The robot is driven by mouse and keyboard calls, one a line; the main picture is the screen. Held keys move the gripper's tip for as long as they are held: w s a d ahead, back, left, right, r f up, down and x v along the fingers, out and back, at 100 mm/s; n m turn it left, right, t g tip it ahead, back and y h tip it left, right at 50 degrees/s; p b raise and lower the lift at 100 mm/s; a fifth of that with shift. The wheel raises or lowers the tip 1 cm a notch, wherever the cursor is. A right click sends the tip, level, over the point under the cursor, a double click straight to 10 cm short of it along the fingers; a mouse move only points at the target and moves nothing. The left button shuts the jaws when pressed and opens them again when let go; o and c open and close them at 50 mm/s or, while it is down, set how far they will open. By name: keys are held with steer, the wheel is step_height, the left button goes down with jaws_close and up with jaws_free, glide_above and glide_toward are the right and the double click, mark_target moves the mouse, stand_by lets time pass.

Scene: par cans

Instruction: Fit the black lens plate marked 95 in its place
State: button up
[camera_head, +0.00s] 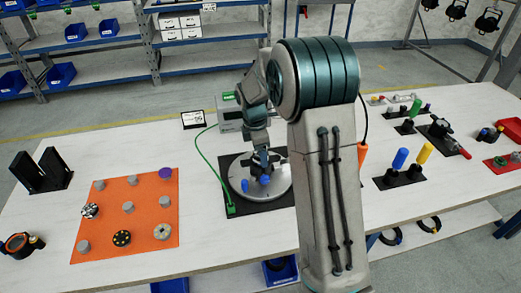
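My gripper (262,168) points down over a round silver plate (278,186) that lies on a black square base (236,211). It is too small and partly hidden to tell whether it is open or shut, or holds anything. Small blue pieces (265,181) show by its tips. On the orange mat (140,205) at the left are a black disc with a ring of yellowish dots (122,238), a black-and-white disc (90,211), a pale yellow disc (162,231) and a purple disc (165,173). No marking 95 is readable on any disc.
Several grey pegs (128,207) stand on the mat. A small sign (193,119) and a grey box (229,116) stand behind the silver plate. A black slotted rack (42,170) is at the left. Blue and yellow cylinders (400,159) stand at the right, beyond my arm.

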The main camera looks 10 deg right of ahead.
steer(key=shift+r, duration=0.15)
step_height(320, 180, up, 14)
steer(key=a, duration=0.1)
steer(key=shift+a+f, duration=0.25)
steer(key=shift+a, duration=0.1)
